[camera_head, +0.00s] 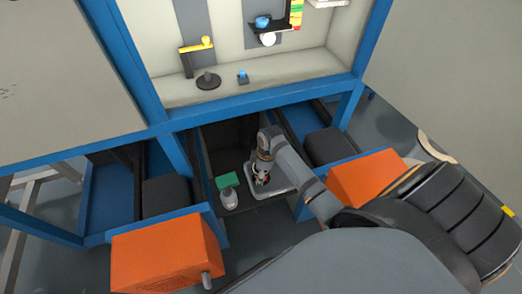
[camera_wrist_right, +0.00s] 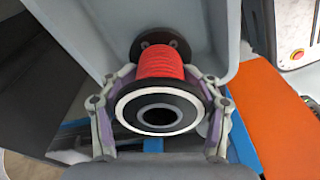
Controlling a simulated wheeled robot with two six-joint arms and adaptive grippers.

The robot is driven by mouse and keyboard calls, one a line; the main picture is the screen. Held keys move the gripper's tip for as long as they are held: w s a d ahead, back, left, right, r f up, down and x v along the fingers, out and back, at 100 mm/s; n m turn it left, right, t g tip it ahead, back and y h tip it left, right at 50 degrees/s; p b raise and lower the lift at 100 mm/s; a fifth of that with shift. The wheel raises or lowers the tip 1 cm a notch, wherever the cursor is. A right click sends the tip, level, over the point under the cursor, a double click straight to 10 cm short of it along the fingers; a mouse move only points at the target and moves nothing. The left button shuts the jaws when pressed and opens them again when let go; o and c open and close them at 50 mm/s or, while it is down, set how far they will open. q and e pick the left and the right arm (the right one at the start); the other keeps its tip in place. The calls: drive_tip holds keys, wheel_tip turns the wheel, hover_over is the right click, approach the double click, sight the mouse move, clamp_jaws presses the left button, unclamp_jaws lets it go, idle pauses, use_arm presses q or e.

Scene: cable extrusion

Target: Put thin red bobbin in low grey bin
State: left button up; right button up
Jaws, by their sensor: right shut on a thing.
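The thin red bobbin (camera_wrist_right: 162,75) has red windings between black flanges; its near flange has a pale ring and a dark centre hole. My right gripper (camera_wrist_right: 160,118) is shut around this near flange, with fingers on both sides. In the head view, my right gripper (camera_head: 262,180) is low in the opening under the bench, and the bobbin is a tiny patch of red there. The low grey bin (camera_head: 284,187) is under and around it; its grey wall (camera_wrist_right: 218,38) is behind the bobbin in the wrist view. Whether the bobbin touches the bin is unclear. My left gripper is out of view.
A green block (camera_head: 228,181) and a whitish rounded object (camera_head: 228,198) are just left of the bin. Orange boxes (camera_head: 168,250) (camera_head: 366,177) flank the opening, with blue frame posts (camera_head: 346,105) close by. The bench shelf (camera_head: 280,88) is above.

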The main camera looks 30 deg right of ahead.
wheel_tip(320, 180, down, 4)
drive_tip(key=shift+r+b, duration=0.25)
drive_tip(key=shift+b, duration=0.4)
drive_tip(key=shift+f, duration=0.15)
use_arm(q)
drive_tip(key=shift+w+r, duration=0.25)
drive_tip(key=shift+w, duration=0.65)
use_arm(e)
drive_tip(key=o, duration=1.2)
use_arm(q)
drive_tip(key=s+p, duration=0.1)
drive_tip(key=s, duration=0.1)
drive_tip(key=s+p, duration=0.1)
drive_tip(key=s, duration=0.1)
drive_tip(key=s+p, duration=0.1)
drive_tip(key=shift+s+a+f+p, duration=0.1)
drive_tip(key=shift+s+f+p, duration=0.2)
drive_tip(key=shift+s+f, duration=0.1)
use_arm(e)
drive_tip(key=r, duration=0.4)
drive_tip(key=d+r, duration=0.1)
drive_tip(key=r, duration=0.3)
drive_tip(key=s+r, duration=0.1)
drive_tip(key=r, duration=0.3)
drive_tip(key=shift+d, duration=0.2)
